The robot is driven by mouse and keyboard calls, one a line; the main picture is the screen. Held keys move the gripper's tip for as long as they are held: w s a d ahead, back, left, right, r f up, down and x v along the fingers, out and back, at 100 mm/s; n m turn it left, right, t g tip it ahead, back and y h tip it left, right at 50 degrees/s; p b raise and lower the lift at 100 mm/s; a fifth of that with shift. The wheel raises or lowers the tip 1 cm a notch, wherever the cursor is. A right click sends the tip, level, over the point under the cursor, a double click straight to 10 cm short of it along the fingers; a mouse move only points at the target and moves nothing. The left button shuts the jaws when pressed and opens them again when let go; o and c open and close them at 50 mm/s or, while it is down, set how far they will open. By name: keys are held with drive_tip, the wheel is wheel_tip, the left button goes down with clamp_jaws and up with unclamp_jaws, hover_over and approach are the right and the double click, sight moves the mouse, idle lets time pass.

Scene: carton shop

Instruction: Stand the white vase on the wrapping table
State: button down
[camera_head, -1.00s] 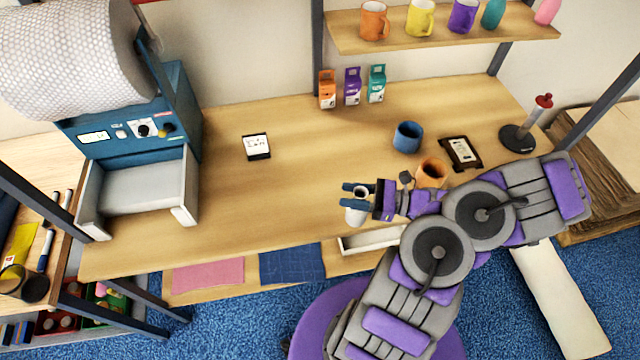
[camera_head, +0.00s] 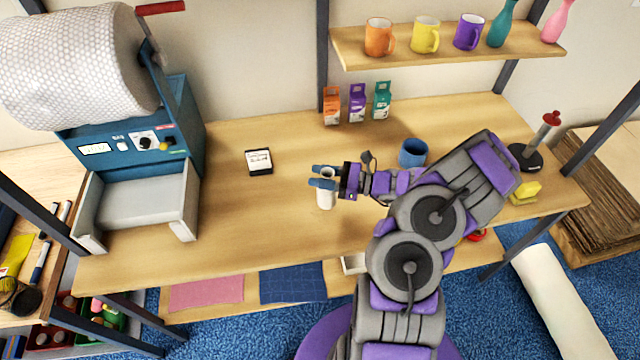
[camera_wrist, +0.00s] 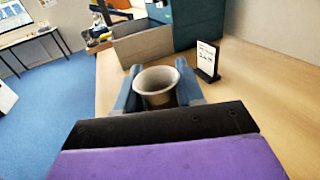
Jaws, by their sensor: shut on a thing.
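The white vase (camera_head: 326,198) is upright in my gripper (camera_head: 323,177), over the middle of the wrapping table (camera_head: 240,215). In the wrist view the vase's round open mouth (camera_wrist: 158,82) shows between the two blue fingers of my gripper (camera_wrist: 156,85). The fingers are shut on its neck. The vase's lower part is hidden in the wrist view. I cannot tell whether its base touches the table top.
A small black-framed card (camera_head: 259,162) stands left of the vase. A blue mug (camera_head: 412,153) stands to the right, near my arm. A wrap dispenser (camera_head: 140,150) fills the table's left end. Small boxes (camera_head: 357,103) line the back.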

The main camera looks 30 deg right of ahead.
drive_tip(key=f, duration=0.2)
drive_tip(key=f+b, duration=0.1)
drive_tip(key=shift+w+d+f, duration=0.1)
drive_tip(key=shift+d+f, duration=0.3)
drive_tip(key=shift+a, duration=0.45)
drive_tip(key=c, duration=1.1)
unclamp_jaws()
drive_tip(key=o, duration=0.4)
drive_tip(key=shift+d, duration=0.3)
